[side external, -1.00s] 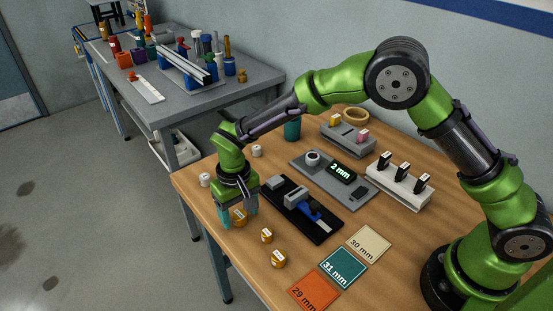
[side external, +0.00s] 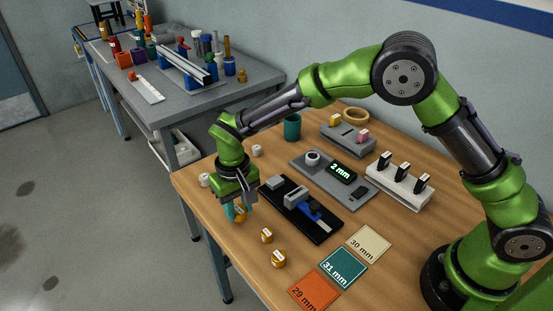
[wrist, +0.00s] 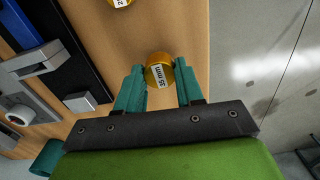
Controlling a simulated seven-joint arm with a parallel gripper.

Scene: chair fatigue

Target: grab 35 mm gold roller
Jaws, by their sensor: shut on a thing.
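The gold roller (wrist: 159,70) sits between the two teal fingers of my gripper (wrist: 160,88) in the wrist view. Its white label reads 35 mm. My gripper (side external: 238,213) is shut on this roller near the left edge of the wooden table in the side view, where the roller (side external: 240,213) is partly hidden by the fingers. I cannot tell whether the roller is clear of the table top. Two other gold rollers stand nearer the camera, one small (side external: 267,236) and one larger (side external: 278,260).
A black fixture with a blue slide (side external: 309,209) lies just right of my gripper. White rollers (side external: 257,151) stand behind it. Orange 29 mm (side external: 313,291), teal 31 mm (side external: 343,268) and cream 30 mm (side external: 369,244) cards lie at the front. The table's left edge is close.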

